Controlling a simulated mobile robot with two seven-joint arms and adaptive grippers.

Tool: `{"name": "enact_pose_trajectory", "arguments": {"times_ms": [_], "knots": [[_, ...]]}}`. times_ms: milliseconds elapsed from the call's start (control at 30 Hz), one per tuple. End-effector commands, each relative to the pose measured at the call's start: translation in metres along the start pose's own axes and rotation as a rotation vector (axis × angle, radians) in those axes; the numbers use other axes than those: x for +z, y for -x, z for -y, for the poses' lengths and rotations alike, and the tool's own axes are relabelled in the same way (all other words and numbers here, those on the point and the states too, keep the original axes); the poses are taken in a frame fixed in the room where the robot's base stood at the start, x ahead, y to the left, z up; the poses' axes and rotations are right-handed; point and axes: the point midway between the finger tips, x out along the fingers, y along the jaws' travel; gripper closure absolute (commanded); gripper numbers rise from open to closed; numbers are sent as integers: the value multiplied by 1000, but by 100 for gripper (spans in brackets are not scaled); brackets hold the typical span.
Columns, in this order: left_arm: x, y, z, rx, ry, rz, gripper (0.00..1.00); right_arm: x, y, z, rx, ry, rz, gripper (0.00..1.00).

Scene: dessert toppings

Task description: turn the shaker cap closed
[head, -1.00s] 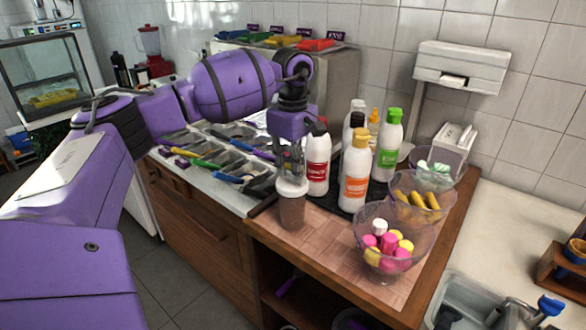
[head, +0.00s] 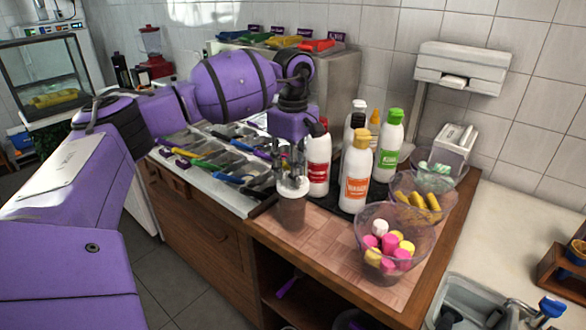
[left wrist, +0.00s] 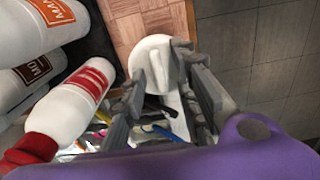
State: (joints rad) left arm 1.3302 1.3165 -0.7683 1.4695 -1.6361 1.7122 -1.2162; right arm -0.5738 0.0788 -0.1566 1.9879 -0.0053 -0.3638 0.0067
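The shaker (head: 291,212) is a brownish see-through cup with a white cap (head: 293,187), standing upright on the wooden counter. My left gripper (head: 291,176) points down right over the cap. In the left wrist view the cap (left wrist: 153,58) is a white disc with a raised ridge. The fingers of my left gripper (left wrist: 158,72) are spread apart, one on each side of the cap. Whether a fingertip touches the cap's edge I cannot tell. My right gripper is not in view.
Several sauce bottles, among them a red-labelled one (head: 318,168) and an orange-labelled one (head: 355,180), stand close to the right of the shaker. A glass bowl of marshmallows (head: 405,225) is further right. The counter's front edge is near.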

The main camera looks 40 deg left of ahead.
Motion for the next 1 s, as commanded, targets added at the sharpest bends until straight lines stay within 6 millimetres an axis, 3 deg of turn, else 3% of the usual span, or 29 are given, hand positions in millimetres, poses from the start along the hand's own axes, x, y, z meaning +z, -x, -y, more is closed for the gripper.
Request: {"name": "enact_pose_trajectory", "arguments": {"times_ms": [267, 700, 1000], "knots": [[0, 16, -1, 4, 1, 0, 72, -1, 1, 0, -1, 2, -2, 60], [0, 102, -1, 3, 0, 0, 72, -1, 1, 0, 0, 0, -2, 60], [0, 120, 0, 0, 0, 0, 72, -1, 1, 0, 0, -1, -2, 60]]}}
